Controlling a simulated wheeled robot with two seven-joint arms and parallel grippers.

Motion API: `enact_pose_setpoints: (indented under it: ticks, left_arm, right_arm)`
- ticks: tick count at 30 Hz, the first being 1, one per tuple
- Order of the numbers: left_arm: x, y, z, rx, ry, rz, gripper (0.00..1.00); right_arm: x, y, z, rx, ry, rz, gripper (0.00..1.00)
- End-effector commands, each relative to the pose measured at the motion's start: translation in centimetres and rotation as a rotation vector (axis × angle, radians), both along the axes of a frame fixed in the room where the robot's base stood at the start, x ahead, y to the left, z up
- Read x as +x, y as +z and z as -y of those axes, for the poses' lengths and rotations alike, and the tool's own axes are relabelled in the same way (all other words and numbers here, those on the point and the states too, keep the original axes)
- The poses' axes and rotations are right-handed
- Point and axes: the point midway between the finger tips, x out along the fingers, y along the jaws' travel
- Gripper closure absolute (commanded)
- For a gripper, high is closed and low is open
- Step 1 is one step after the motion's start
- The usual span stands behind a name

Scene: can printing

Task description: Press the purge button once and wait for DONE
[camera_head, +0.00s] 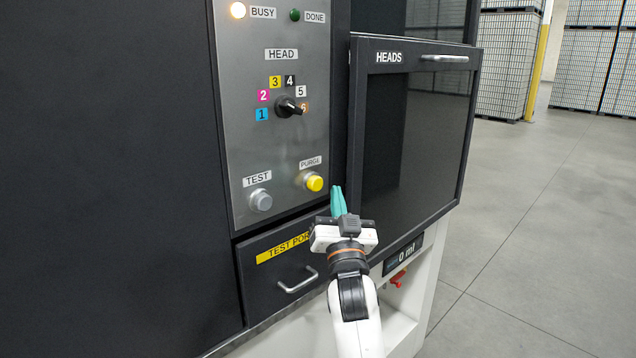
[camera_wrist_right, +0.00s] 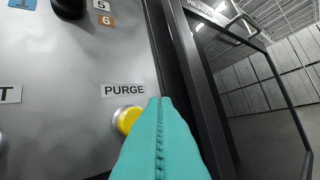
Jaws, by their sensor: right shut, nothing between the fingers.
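The yellow purge button (camera_head: 314,183) sits at the lower right of the grey control panel, under its PURGE label (camera_head: 310,162). It also shows in the right wrist view (camera_wrist_right: 128,119), partly behind my fingers. My right gripper (camera_head: 338,196) is shut and empty, its teal fingertips just right of the button in the head view. In the right wrist view the fingertips (camera_wrist_right: 160,101) overlap the button's right edge; I cannot tell whether they touch it. The BUSY lamp (camera_head: 238,10) is lit. The green DONE lamp (camera_head: 295,15) looks dark. My left gripper is out of view.
A grey TEST button (camera_head: 261,200) is left of the purge button. The HEAD knob (camera_head: 290,106) is above. The HEADS door (camera_head: 412,140) stands close on the right. A TEST PORT drawer (camera_head: 262,278) and a red valve (camera_head: 398,278) are below. Open floor lies right.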

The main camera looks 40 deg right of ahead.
Motion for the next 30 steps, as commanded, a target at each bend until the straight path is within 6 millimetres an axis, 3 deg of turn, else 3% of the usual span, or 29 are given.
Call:
enact_pose_setpoints:
  ticks: [9,30]
  left_arm:
    - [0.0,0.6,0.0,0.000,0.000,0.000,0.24]
    - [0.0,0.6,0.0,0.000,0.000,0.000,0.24]
  right_arm:
    - [-2.4,0.0,0.2,-0.001,0.000,0.000,1.00]
    - [-2.4,0.0,0.2,0.000,0.000,0.001,1.00]
